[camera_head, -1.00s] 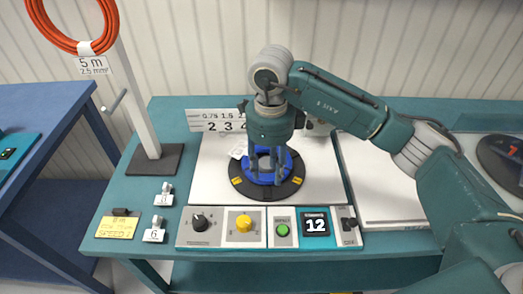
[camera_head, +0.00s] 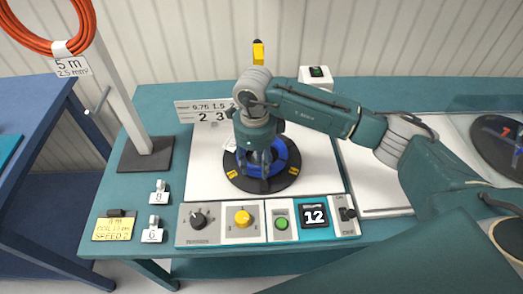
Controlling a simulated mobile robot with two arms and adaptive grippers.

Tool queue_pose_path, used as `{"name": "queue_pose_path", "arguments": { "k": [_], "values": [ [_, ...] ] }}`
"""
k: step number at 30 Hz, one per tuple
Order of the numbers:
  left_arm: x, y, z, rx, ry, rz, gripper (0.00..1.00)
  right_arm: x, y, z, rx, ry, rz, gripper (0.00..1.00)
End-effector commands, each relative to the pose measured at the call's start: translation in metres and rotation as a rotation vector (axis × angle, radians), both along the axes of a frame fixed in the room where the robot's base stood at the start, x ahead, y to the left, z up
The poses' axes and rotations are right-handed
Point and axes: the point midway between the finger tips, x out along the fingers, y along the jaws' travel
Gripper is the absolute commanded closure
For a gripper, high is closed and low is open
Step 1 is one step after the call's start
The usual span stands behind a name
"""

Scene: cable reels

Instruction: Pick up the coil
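A blue coil (camera_head: 287,153) lies on a round black turntable (camera_head: 236,176) with yellow marks, in the middle of the bench. My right gripper (camera_head: 262,172) points straight down over the coil, its fingers low at the coil's left part and middle. The fingers and the wrist hide part of the coil, and I cannot tell whether they close on it. An orange coil (camera_head: 40,47) hangs on a white stand (camera_head: 118,70) at the upper left, tagged 5 m. My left gripper is not in view.
A control panel with a yellow knob (camera_head: 243,218), a green button (camera_head: 281,223) and a display (camera_head: 314,215) reading 12 lies along the front edge. Small tags and a yellow note (camera_head: 113,228) lie at left. A blue table (camera_head: 30,115) stands further left.

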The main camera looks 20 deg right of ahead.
Motion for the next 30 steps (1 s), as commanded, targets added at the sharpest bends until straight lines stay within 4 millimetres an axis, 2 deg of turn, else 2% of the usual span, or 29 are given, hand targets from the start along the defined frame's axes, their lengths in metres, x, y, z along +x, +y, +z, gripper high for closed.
{"name": "queue_pose_path", "arguments": {
  "k": [1,6,13,14,19,30],
  "values": [
    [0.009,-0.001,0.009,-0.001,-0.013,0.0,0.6,-0.001,0.001,-0.005,-0.001,0.006,-0.001,0.61],
    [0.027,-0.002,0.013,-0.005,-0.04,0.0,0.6,0.0,0.0,-0.023,0.001,0.001,-0.001,0.61],
    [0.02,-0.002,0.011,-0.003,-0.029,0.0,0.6,0.001,0.0,-0.025,0.0,-0.001,0.0,0.61],
    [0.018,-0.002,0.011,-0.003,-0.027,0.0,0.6,0.001,0.0,-0.025,0.0,-0.001,0.0,0.65],
    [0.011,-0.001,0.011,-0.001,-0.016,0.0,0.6,0.001,0.0,-0.025,0.0,-0.001,0.0,0.99],
    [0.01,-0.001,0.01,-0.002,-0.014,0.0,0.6,0.002,0.001,-0.022,0.001,-0.003,0.0,1.0]
  ]
}}
